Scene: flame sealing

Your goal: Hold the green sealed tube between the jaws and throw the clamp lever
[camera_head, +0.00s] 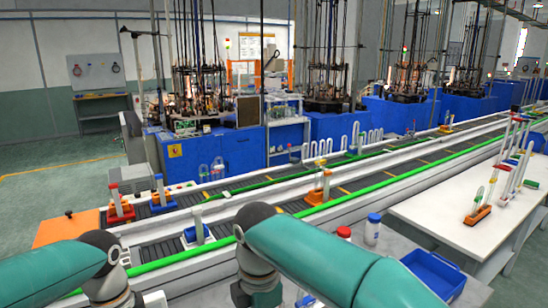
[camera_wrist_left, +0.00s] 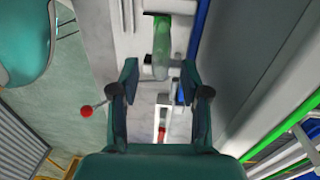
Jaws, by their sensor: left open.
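In the left wrist view my left gripper (camera_wrist_left: 159,80) is open, its two dark fingers apart. A tube with a green upper part (camera_wrist_left: 162,38) and a paler, clear-looking lower end lies just beyond the fingertips, roughly in line with the gap between them. I cannot tell if anything else holds the tube. A red ball knob (camera_wrist_left: 87,111), which looks like the clamp lever's end, stands left of the left finger; its rod runs behind that finger. The clamp jaws are not clearly visible. In the head view both grippers are out of sight below my teal arms.
A conveyor with green edges (camera_head: 380,176) crosses the head view, carrying tubes in orange and blue holders. A blue bin (camera_head: 433,272) and a blue-capped white bottle (camera_head: 372,230) stand at lower right. A white table (camera_head: 445,220) holds more tube stands. An orange plate (camera_head: 66,228) lies left.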

